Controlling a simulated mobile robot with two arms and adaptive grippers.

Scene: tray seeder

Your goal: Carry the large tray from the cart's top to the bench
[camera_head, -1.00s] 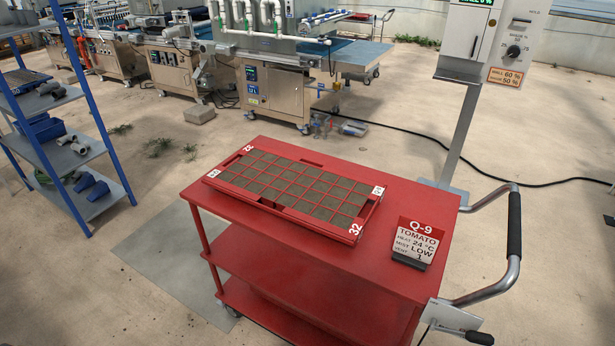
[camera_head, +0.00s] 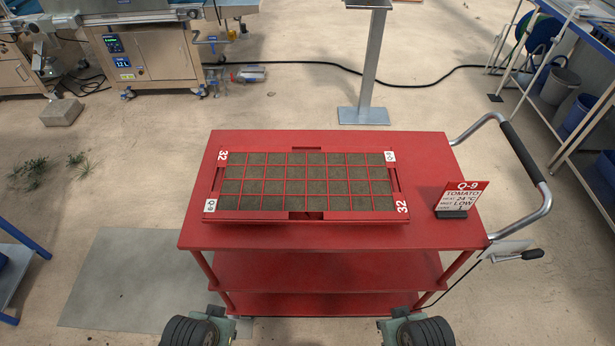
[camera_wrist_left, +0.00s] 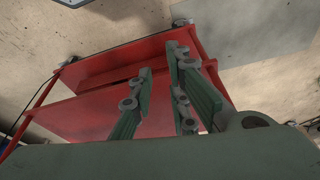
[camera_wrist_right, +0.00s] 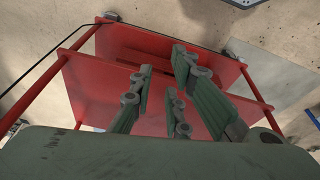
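The large red tray (camera_head: 305,215) lies flat on the top of the red cart (camera_head: 330,240) in the head view. Its cells are filled with dark soil, and its corners carry "32" labels. My left gripper (camera_wrist_left: 160,60) and my right gripper (camera_wrist_right: 161,62) are open and empty in their wrist views, with the cart's red shelves beyond their fingers. In the head view both arms' ends show at the bottom edge, in front of the cart and apart from the tray. I cannot tell which surface is the bench.
A red "Q-9 TOMATO" sign (camera_head: 461,200) stands on the cart right of the tray. The cart's push handle (camera_head: 525,155) sticks out at the right. A blue-framed table (camera_head: 590,35) is at the right edge, a steel machine (camera_head: 155,60) at the back left. A grey post (camera_head: 371,65) stands behind.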

